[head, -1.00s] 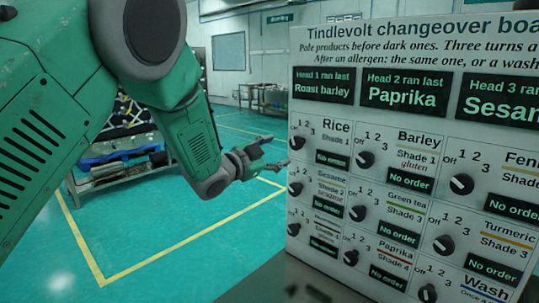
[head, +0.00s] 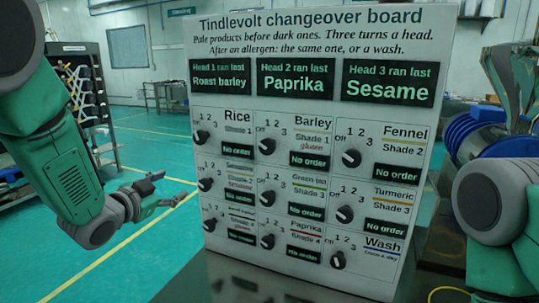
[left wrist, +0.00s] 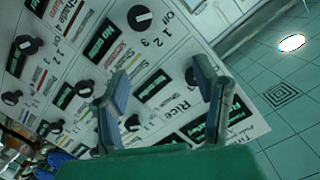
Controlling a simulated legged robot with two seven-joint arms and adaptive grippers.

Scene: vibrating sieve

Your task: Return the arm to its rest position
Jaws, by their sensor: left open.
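My left gripper (head: 168,192) is open and empty, left of the changeover board (head: 315,101) and apart from it in the head view. In the left wrist view its two spread fingers (left wrist: 165,100) show in front of the board's panel (left wrist: 110,35), with nothing between them. My left arm comes in from the left edge. My right arm shows in part at the right edge; its gripper is out of the picture. The board stands upright with rows of black knobs, such as the Rice knob (head: 201,136), and dark "No order" displays.
A rack with shelves (head: 90,90) stands behind my left arm. A blue motor-like machine part (head: 472,132) is right of the board. The board stands on a dark, shiny surface (head: 260,285). Open green floor with yellow lines lies to the left.

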